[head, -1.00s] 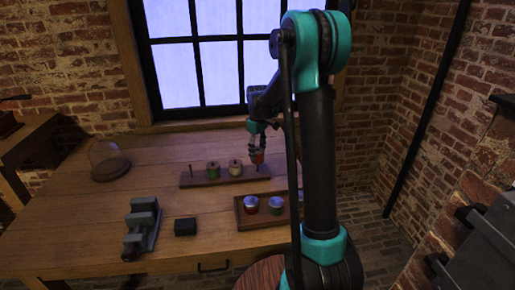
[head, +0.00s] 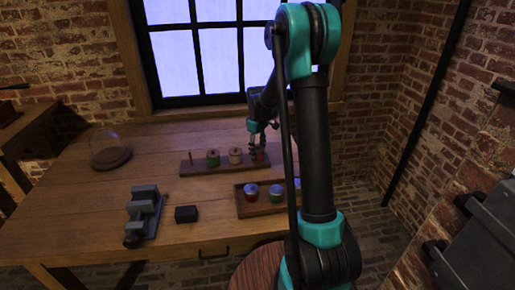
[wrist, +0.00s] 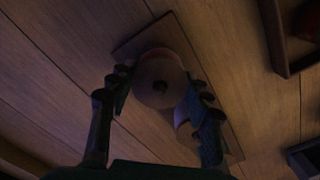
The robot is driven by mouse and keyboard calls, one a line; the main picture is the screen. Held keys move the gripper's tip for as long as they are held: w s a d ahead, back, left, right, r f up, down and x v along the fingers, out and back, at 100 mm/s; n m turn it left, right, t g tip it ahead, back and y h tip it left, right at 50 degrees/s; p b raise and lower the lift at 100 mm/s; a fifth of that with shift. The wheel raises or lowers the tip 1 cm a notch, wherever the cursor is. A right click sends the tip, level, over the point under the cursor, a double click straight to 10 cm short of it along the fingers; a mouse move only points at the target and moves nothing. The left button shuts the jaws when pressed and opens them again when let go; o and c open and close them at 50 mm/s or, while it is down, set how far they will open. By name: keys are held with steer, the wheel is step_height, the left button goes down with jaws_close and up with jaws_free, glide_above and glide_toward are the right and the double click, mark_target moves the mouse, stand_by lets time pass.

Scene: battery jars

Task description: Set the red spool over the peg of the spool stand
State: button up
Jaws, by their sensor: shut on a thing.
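The spool stand (head: 201,170) is a long wooden board on the table. Its left peg (head: 191,158) is bare; a green spool (head: 213,158) and a cream spool (head: 236,156) are on it. The red spool (head: 259,156) is at the board's right end, low, at about the height of the other spools. My gripper (head: 257,148) is shut on it from above. In the wrist view the spool's round top (wrist: 159,80) lies between the fingers, with a dark centre hole. The right-end peg is hidden; I cannot tell whether the spool touches the board.
A wooden tray (head: 239,205) with a red-bodied jar (head: 251,192) and a green-bodied jar (head: 276,193) stands in front of the stand. A grey vise (head: 145,208), a black block (head: 186,214) and a glass dome (head: 108,148) are to the left. The table between is clear.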

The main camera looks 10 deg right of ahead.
stand_by(0.4)
steer(key=o, duration=1.3)
step_height(320, 180, up, 11)
steer(key=shift+r, duration=0.2)
steer(key=s+d+f+m+t, duration=0.1)
steer(key=s+f+m, duration=0.2)
steer(key=s, duration=0.7)
steer(key=s+d+f+m+t, duration=0.1)
steer(key=s+f+m, duration=0.2)
steer(key=s, duration=0.7)
steer(key=s+d+f+m+t, duration=0.2)
steer(key=s+f+m, duration=0.1)
steer(key=s, duration=0.7)
steer(key=shift+s+f, duration=0.25)
steer(key=shift+f, duration=0.2)
